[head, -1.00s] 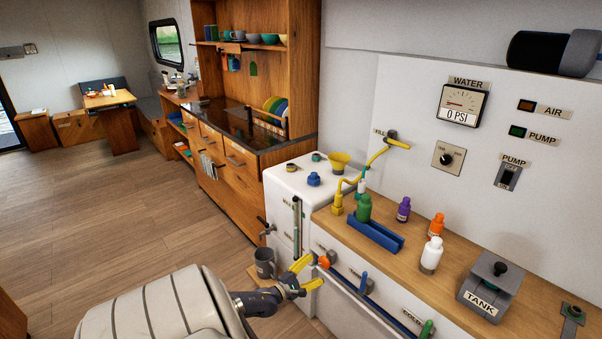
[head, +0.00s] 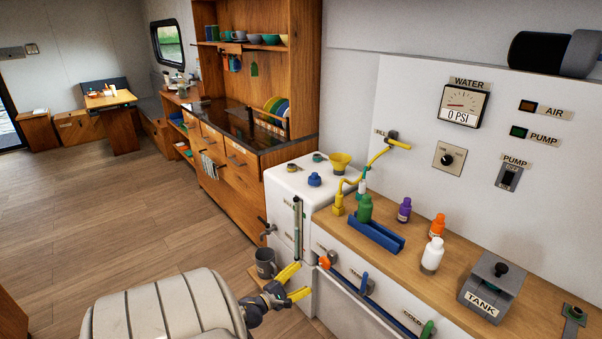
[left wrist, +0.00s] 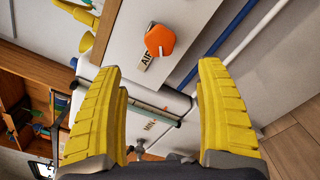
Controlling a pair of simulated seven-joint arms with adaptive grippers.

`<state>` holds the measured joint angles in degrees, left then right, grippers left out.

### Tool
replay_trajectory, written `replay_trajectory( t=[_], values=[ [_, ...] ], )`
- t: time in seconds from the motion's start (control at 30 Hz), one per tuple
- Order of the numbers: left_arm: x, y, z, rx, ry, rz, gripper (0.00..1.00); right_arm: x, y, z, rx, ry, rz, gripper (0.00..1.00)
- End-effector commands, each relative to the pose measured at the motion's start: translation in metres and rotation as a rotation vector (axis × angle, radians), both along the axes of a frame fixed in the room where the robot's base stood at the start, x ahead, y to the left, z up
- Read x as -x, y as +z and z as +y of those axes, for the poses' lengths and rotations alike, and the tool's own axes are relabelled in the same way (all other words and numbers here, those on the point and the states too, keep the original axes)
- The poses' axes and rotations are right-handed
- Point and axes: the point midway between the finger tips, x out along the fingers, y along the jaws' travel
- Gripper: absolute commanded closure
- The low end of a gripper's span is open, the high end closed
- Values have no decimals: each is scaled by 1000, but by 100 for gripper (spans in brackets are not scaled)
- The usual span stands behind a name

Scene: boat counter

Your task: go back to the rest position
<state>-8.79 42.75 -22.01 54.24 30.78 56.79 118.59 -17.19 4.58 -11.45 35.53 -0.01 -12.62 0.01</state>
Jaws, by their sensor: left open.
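My left gripper (head: 294,283) has yellow fingers that are open and empty. In the head view it is in front of the white cabinet, right of the dark mug (head: 265,263) and below left of the orange knob (head: 325,262). In the left wrist view the spread fingers (left wrist: 160,115) have nothing between their pads. The orange knob (left wrist: 160,39) shows beyond them, beside a label that reads AIR. My right gripper is not in view.
The counter (head: 395,258) holds a green bottle (head: 364,208) on a blue tray (head: 376,237), and purple, orange and white bottles. A blue pipe (head: 350,285) runs along the cabinet front. A TANK box (head: 490,288) stands at right. The wooden floor (head: 110,220) at left is clear.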

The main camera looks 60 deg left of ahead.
Motion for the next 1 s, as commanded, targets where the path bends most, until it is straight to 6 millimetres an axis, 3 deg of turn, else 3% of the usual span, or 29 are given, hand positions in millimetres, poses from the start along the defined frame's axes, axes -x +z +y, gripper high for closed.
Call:
replay_trajectory(
  t=[0.27, 0.47, 0.57, 0.77, 0.87, 1.0],
  values=[
    [0, 0, 0, -28, -1, 4, 27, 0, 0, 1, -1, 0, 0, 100],
    [1, -19, -4, -316, -32, 116, 27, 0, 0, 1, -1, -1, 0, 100],
    [6, -42, -4, -580, -85, 229, 27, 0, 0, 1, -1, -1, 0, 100],
    [36, -112, -17, -1101, -259, 472, 27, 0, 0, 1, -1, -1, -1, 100],
    [61, -153, -30, -1344, -388, 585, 27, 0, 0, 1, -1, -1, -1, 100],
    [109, -216, -59, -1658, -634, 722, 27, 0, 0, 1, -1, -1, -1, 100]
  ],
)
